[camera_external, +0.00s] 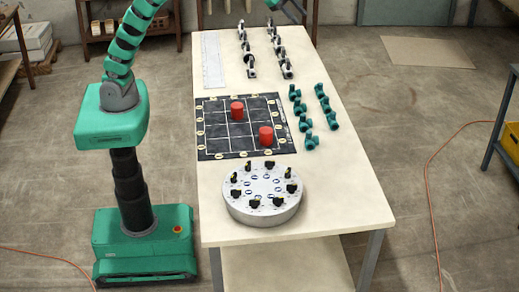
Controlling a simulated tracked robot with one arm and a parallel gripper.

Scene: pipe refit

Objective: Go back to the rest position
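My green arm rises from its tracked base at the left of the table, and its middle goes out of the top of the picture. What appears to be my gripper (295,10) shows only partly at the top edge, above the far end of the table (345,185). It is small and cut off, so I cannot tell whether it is open or shut, or whether it holds anything.
On the table, two red cylinders (237,111) (266,137) stand on a black grid mat (215,140). A round grey fixture (262,212) with black fittings sits in front. Several teal fittings (305,123) and grey-black parts (286,66) stand in rows. A white strip (213,60) lies at the left.

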